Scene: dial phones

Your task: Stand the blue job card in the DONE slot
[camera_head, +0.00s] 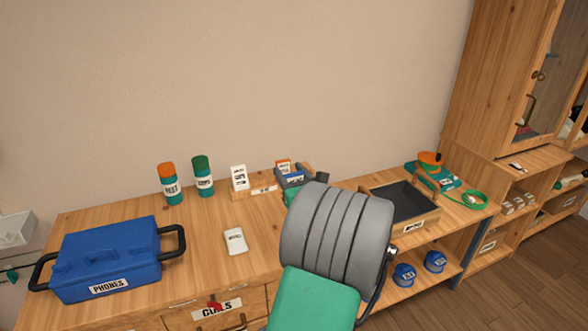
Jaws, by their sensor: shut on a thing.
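The blue job card (295,178), with a white label, is between the jaws of my gripper (290,181), which is shut on it. The gripper is over the right part of a low wooden card holder (260,190) at the back of the bench. A white card (239,177) stands upright in the holder's left end. An orange-topped card (283,165) shows just behind my gripper. The holder's front label is too small to read, and its right end is hidden by my gripper. I cannot tell whether the blue card touches the holder.
A blue PHONES case (105,258) stands at the left of the bench (190,260). Orange-capped (168,185) and green-capped (203,177) canisters stand left of the holder. A white phone-like object (235,241) lies in front. A dark-lined wooden tray (408,202) is at right. My arm hides the middle right.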

